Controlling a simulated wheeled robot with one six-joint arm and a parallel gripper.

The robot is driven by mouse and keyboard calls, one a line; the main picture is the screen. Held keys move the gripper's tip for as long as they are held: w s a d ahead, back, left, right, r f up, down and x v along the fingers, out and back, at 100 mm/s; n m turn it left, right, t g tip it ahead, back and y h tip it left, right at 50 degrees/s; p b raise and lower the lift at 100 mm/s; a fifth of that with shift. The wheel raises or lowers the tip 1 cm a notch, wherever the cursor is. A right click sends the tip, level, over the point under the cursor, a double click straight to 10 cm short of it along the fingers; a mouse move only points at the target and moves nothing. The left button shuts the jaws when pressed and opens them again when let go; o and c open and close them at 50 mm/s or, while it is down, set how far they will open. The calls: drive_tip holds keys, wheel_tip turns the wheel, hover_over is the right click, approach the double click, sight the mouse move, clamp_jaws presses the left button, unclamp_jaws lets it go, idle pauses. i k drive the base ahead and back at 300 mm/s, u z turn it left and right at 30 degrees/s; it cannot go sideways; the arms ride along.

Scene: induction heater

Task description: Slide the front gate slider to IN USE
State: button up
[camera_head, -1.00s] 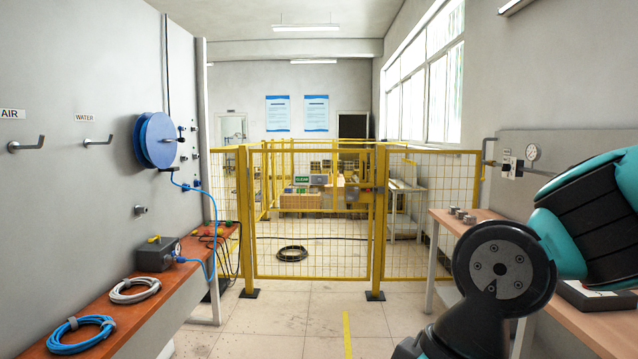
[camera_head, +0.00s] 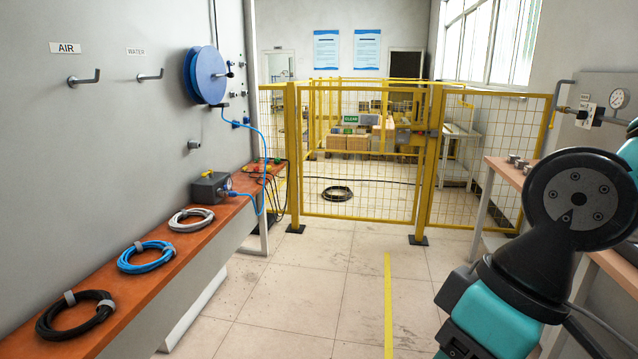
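The front gate (camera_head: 365,213) is a yellow-framed mesh panel across the middle of the view, and it looks shut. A small green sign (camera_head: 351,119) on or behind its mesh appears to read CLEAR. At this size I cannot make out a slider or tell whether the sign belongs to one. My arm fills the lower right, well short of the gate, and my gripper is out of view.
A wooden bench on the left (camera_head: 215,222) holds coiled hoses and a dark box (camera_head: 210,187). A blue hose reel (camera_head: 206,75) hangs above it. A wooden table (camera_head: 505,173) stands at the right. The tiled floor (camera_head: 312,285) before the gate is clear, with a yellow line (camera_head: 388,300).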

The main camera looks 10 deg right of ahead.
sight(369, 120)
drive_tip(key=i, duration=1.8)
drive_tip(key=z, duration=0.15)
drive_tip(key=i, duration=2.1)
drive_tip(key=z, duration=0.35)
drive_tip(key=i, duration=1.3)
drive_tip(key=z, duration=0.05)
